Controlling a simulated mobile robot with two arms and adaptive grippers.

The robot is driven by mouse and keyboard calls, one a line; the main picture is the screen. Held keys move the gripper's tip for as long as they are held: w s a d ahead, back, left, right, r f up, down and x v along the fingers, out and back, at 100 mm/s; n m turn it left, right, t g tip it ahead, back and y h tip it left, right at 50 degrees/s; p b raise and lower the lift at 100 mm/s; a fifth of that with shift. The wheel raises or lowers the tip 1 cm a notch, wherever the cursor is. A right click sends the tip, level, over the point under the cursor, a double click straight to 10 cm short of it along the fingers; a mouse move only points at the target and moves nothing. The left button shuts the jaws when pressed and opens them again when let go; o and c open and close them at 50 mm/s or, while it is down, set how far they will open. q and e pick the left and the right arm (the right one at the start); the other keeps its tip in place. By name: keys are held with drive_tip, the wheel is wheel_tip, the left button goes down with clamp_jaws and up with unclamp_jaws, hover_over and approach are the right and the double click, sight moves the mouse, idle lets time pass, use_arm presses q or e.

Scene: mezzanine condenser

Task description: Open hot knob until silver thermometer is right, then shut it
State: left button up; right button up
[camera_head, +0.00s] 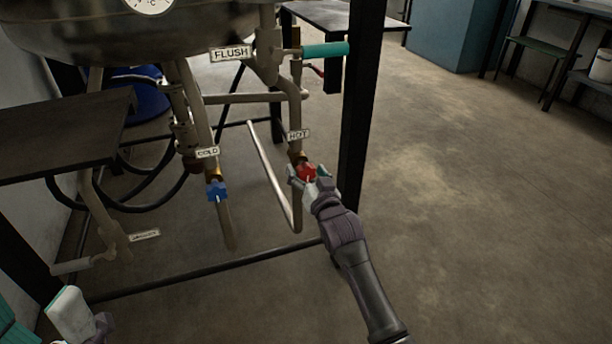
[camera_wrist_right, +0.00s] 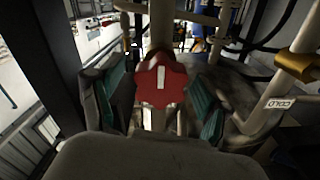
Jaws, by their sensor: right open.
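The red hot knob (camera_head: 307,173) sits on a pipe below the HOT tag (camera_head: 298,134). My right gripper (camera_head: 305,178) is at the knob, with its fingers spread around it. In the right wrist view the red knob (camera_wrist_right: 161,82) lies between the two teal finger pads, with a gap on each side; its white mark stands upright. A dial thermometer (camera_head: 150,3) on the vessel is cut by the top edge, and its needle cannot be read. Part of my left gripper (camera_head: 72,318) shows at the bottom left; its jaw state is unclear.
A blue knob (camera_head: 217,190) sits under the COLD tag (camera_head: 207,152), left of the hot pipe. A teal handle (camera_head: 325,50) is beside the FLUSH tag (camera_head: 231,54). A black frame post (camera_head: 361,110) stands just right of the hot pipe. The floor on the right is clear.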

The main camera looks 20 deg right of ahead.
drive_tip(key=shift+w, duration=0.2)
drive_tip(key=shift+c, duration=0.3)
drive_tip(key=c, duration=1.1)
drive_tip(key=shift+r, duration=0.1)
